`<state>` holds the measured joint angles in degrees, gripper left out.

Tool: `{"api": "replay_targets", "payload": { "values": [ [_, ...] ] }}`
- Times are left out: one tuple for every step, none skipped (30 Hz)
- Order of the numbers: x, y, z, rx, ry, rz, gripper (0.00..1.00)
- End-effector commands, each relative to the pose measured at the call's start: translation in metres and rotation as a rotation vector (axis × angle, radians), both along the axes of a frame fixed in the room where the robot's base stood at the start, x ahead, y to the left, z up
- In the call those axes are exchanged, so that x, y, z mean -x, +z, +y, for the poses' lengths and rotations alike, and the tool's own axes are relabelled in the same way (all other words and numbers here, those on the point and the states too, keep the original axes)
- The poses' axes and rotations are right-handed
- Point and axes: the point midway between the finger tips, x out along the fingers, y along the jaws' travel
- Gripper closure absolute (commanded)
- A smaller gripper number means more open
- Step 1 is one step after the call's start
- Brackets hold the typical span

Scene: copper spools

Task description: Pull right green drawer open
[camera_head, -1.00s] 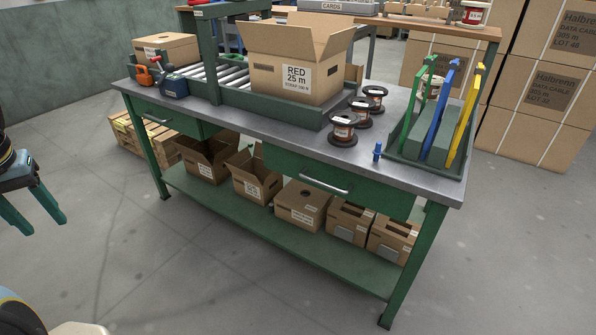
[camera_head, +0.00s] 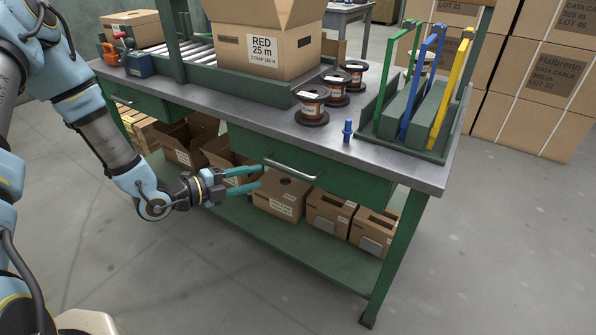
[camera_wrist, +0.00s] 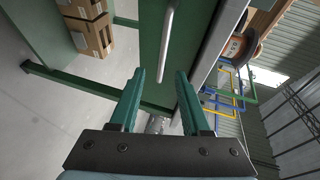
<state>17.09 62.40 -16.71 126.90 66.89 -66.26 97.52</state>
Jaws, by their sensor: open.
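The right green drawer (camera_head: 340,180) sits under the right part of the bench top, and its front looks shut. Its curved metal handle (camera_head: 292,167) is on the drawer front. In the wrist view the drawer front (camera_wrist: 151,40) and the handle (camera_wrist: 167,38) show ahead of the fingers. My gripper (camera_head: 262,178) is open and empty, its two green fingers pointing right toward the drawer, a little left of and below the handle. In the wrist view my gripper (camera_wrist: 160,88) has a clear gap between the fingers, and the handle is beyond the tips, not between them.
The bench top (camera_head: 270,122) carries copper spools (camera_head: 312,104), a blue peg (camera_head: 347,131), a rack (camera_head: 412,110) and a large cardboard box (camera_head: 268,45). The lower shelf (camera_head: 270,240) holds several cartons (camera_head: 330,212). A left drawer (camera_head: 140,100) is shut. Floor in front is free.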

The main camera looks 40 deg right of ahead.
Motion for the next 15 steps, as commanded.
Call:
{"api": "replay_targets", "payload": {
  "values": [
    [0.005,-0.001,-0.003,0.024,-0.015,-0.009,0.53],
    [0.006,0.0,-0.005,0.033,-0.02,-0.014,0.53],
    [0.008,0.001,-0.007,0.04,-0.025,-0.019,0.53],
    [0.008,0.001,-0.01,0.042,-0.027,-0.02,0.53],
    [0.009,0.001,-0.012,0.044,-0.028,-0.021,0.53],
    [0.01,0.0,-0.017,0.042,-0.028,-0.02,0.53],
    [0.011,-0.001,-0.021,0.042,-0.027,-0.019,0.53],
    [0.011,-0.002,-0.026,0.042,-0.026,-0.02,0.53],
    [0.012,-0.002,-0.032,0.042,-0.027,-0.018,0.53],
    [0.013,-0.003,-0.038,0.041,-0.027,-0.019,0.53],
    [0.014,-0.005,-0.044,0.041,-0.027,-0.019,0.53],
    [0.015,-0.006,-0.051,0.041,-0.027,-0.019,0.53],
    [0.015,-0.007,-0.057,0.041,-0.025,-0.019,0.53],
    [0.016,-0.008,-0.062,0.041,-0.025,-0.018,0.53],
    [0.017,-0.01,-0.069,0.04,-0.026,-0.018,0.53]
  ]
}}
